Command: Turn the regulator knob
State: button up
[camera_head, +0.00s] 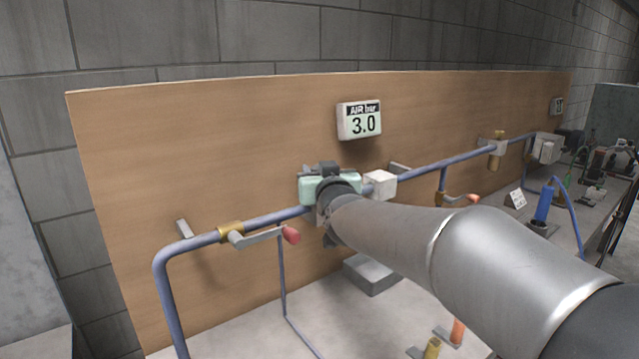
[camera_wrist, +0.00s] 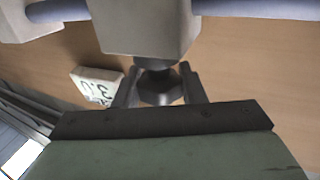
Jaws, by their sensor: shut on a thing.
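The regulator is a pale block (camera_wrist: 148,28) on the blue pipe in the wrist view. A dark faceted knob (camera_wrist: 160,88) sticks out of it towards my gripper (camera_wrist: 160,80). My two dark fingers stand on either side of the knob and are shut on it. In the head view my gripper's mint-coloured body (camera_head: 312,188) is at the pipe line, just left of a white block (camera_head: 380,183). My arm hides the fingers and knob there. A display (camera_head: 359,120) on the board above reads 3.0 under AIR bar.
A brass valve with a red-tipped lever (camera_head: 290,235) sits on the pipe at left. Another lever valve hangs to the right of my wrist. A wooden board (camera_head: 200,130) stands behind the pipe. A grey block (camera_head: 371,273) lies on the bench below.

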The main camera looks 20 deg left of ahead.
jog(key=shift+s+a+r+h+p, duration=0.1)
jog(key=shift+r+h+p, duration=0.1)
jog(key=shift+h+p, duration=0.15)
jog(key=shift+f+m+t+h, duration=0.1)
jog(key=shift+m+t+h, duration=0.2)
jog(key=shift+m, duration=0.1)
jog(key=o, duration=1)
jog(key=b+v, duration=0.1)
jog(key=v, duration=1.6)
jog(key=shift+d+b, duration=0.3)
jog(key=shift+b, duration=0.1)
jog(key=shift+f, duration=0.15)
